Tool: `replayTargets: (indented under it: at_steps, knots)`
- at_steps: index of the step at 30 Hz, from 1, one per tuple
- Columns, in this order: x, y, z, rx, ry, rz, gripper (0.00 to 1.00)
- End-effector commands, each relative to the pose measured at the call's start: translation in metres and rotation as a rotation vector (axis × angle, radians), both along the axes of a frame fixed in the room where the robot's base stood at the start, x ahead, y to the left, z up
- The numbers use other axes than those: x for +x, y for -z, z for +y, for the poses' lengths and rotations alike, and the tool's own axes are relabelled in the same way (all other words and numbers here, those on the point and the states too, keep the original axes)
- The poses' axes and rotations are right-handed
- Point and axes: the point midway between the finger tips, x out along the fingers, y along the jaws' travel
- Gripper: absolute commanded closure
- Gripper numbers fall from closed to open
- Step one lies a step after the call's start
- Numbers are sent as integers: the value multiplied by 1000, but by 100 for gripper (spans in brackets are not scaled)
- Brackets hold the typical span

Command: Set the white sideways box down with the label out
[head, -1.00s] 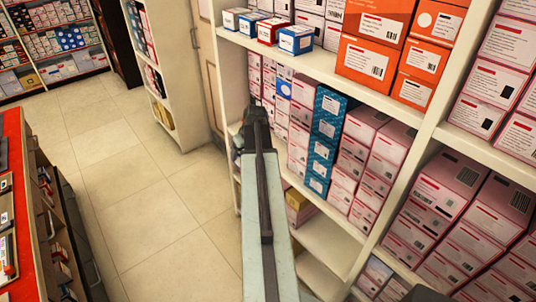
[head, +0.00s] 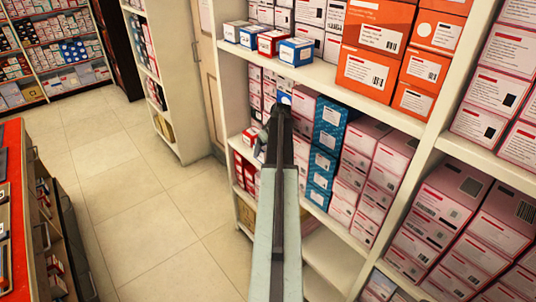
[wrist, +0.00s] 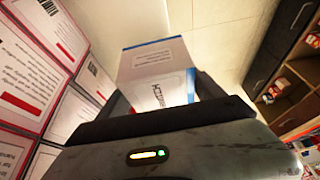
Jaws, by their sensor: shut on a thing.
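In the wrist view, a white box (wrist: 155,66) with blue edging and printed text sits between the fingers of my gripper (wrist: 165,98). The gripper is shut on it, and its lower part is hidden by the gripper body. In the head view my gripper (head: 279,118) is in front of the shelf's middle level, near stacked pink and white boxes.
A white shelf unit (head: 331,78) fills the right, with orange boxes (head: 372,69) above and teal boxes (head: 326,150) on the middle level. Small blue and white boxes (head: 296,51) stand at the upper shelf's edge. Open tiled floor (head: 150,215) lies left, beside a red counter (head: 13,140).

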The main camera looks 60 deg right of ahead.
Motion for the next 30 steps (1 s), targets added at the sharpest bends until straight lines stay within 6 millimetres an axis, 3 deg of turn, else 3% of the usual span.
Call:
replayTargets:
  at_steps: [3, 8, 19, 20, 22, 30]
  knots:
    - [-1, 9, -14, -1, 1, 0, 74]
    - [-2, 40, -11, -1, 2, 0, 74]
    - [-2, 40, -12, -1, 3, 0, 74]
    - [-2, 40, -12, -1, 3, 0, 20]
    - [-2, 39, -12, -1, 3, 0, 1]
    - [-3, 39, -12, -1, 4, 0, 1]
